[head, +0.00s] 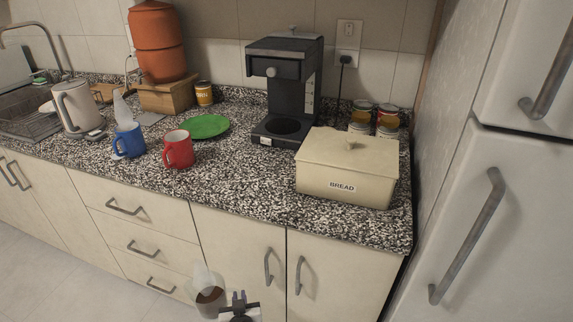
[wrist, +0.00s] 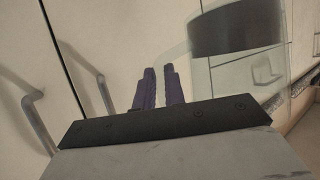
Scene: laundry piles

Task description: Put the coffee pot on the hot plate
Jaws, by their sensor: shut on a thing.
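The glass coffee pot (head: 207,297) holds dark liquid and is in front of the lower cabinets, below the counter edge. My gripper (head: 239,297) is just right of it, shut on the pot. In the wrist view the two purple fingers (wrist: 158,88) are close together beside the clear glass, and the pot's dark contents (wrist: 237,28) show at the upper right. The fingers' exact contact with the pot is hard to see. The black coffee maker (head: 284,50) stands at the back of the counter. Its round hot plate (head: 282,127) at the base is empty.
A cream bread box (head: 347,172) stands right of the coffee maker. A red mug (head: 178,150), a blue mug (head: 129,140) and a green plate (head: 205,127) lie to its left. The speckled counter (head: 235,180) is clear in front of the coffee maker.

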